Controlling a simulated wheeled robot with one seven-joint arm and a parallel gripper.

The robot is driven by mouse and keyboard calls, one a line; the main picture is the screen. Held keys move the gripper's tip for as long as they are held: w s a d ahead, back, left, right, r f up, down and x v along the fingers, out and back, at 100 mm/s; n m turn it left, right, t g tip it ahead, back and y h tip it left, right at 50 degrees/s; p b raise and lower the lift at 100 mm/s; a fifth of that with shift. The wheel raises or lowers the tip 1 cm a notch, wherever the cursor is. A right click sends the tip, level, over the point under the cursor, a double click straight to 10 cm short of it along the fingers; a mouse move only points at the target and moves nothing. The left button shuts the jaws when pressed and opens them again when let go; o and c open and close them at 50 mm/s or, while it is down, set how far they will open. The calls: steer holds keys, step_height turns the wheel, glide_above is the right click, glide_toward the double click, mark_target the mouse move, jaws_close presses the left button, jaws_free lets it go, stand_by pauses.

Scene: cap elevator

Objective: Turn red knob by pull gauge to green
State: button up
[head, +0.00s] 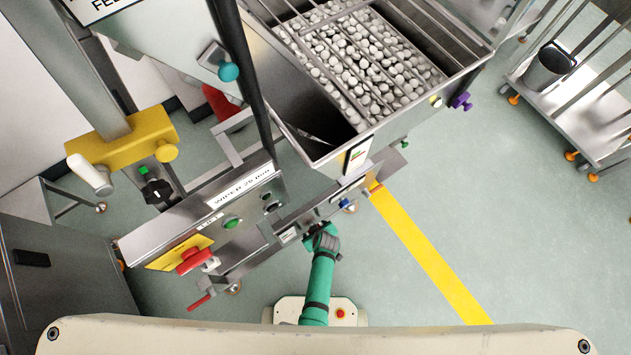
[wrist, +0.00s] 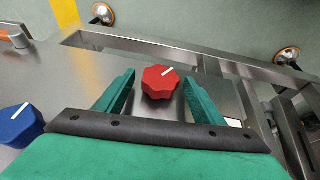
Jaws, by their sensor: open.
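The red knob (wrist: 160,82) sits on a steel panel in the wrist view, with a white pointer line aimed toward the upper right. My gripper (wrist: 160,92) is open, with one green finger on each side of the knob. A gap shows between the knob and each finger. In the head view my gripper (head: 322,232) is at the front edge of the machine, and it hides the red knob there. A small gauge plate (head: 289,235) shows just left of my gripper; its reading is too small to tell.
A blue knob (wrist: 20,124) sits left of my gripper in the wrist view. In the head view, a red stop button (head: 194,260) and a red lever (head: 200,302) are at the lower left. A hopper of caps (head: 330,150) stands above.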

steer(key=c, duration=1.1)
steer(key=g+y, duration=0.1)
steer(key=y, duration=0.1)
steer(key=m+g+y, duration=0.1)
steer(key=shift+w+d+g+y, duration=0.3)
steer(key=shift+w+d+y, duration=0.05)
steer(key=shift+y, duration=0.05)
steer(key=shift+d+f+m+g+y, duration=0.15)
steer(key=shift+m+g+y, duration=0.15)
steer(key=shift+g+y, duration=0.65)
steer(key=shift+y, duration=0.65)
steer(key=shift+f, duration=0.1)
